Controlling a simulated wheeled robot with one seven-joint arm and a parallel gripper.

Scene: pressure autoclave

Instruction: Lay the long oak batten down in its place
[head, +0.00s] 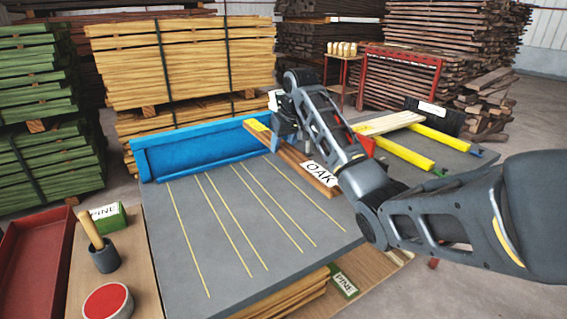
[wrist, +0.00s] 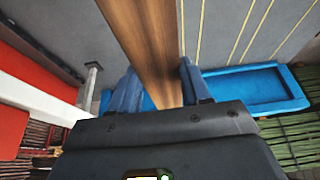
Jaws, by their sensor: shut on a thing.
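The long oak batten (head: 300,172) is a brown strip at the right side of the grey table (head: 225,262). It slants from the blue back rail (head: 205,149) toward the front right. My gripper (head: 283,138) is at its far part. In the wrist view the batten (wrist: 150,35) runs between both fingers of my gripper (wrist: 160,85), which is shut on it. I cannot tell whether the batten touches the table. A white OAK sign (head: 320,174) shows beside the batten, and my arm hides part of that area. Several thin yellow lines (head: 228,225) run along the bare table top.
The lined part of the table is clear.

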